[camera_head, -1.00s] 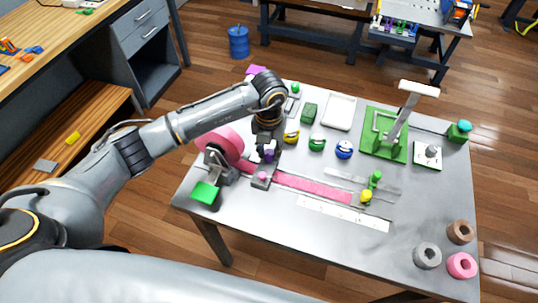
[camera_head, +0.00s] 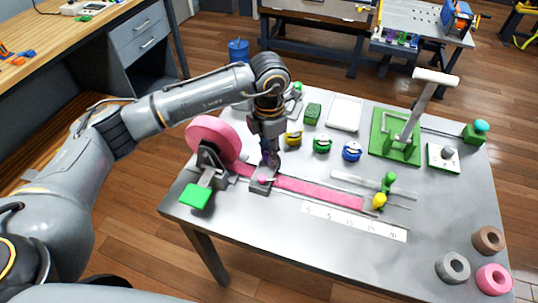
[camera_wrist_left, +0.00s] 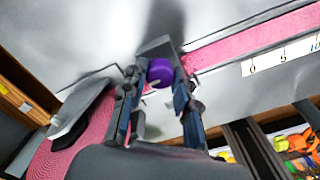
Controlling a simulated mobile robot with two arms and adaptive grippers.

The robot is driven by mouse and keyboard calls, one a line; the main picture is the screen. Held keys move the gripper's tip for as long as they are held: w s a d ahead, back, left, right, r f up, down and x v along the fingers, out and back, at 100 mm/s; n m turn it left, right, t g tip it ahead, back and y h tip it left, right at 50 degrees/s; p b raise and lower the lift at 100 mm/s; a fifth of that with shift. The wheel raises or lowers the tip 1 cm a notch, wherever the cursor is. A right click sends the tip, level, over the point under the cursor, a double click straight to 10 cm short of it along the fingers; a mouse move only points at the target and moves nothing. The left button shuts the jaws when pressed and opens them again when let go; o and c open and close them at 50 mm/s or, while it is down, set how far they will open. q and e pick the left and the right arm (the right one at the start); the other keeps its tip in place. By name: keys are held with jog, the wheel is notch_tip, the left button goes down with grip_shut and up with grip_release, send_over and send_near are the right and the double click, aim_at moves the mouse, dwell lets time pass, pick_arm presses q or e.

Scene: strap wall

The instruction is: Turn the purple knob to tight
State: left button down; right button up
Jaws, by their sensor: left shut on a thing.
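The purple knob (camera_wrist_left: 160,72) shows between my left gripper's fingers in the left wrist view. It sits on a grey block (camera_head: 258,187) that straddles the pink strap (camera_head: 320,192). My left gripper (camera_head: 269,163) points down over this block in the head view and hides most of the knob there. In the left wrist view the fingers (camera_wrist_left: 160,95) stand on both sides of the knob, shut on it. A light mark shows on the knob's face. I cannot read a tight marking. My right gripper is not in view.
A pink strap roll (camera_head: 213,133) and green lever (camera_head: 195,196) are left of the block. A white number scale (camera_head: 355,221) lies in front of the strap. Yellow, green and blue round items stand behind. A green press (camera_head: 395,150) stands at right.

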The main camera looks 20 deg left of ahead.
pick_arm(q)
jog(key=shift+m, duration=0.4)
jog(key=c, duration=1)
grip_release()
notch_tip(320, 180, up, 12)
jog(key=shift+r, duration=0.1)
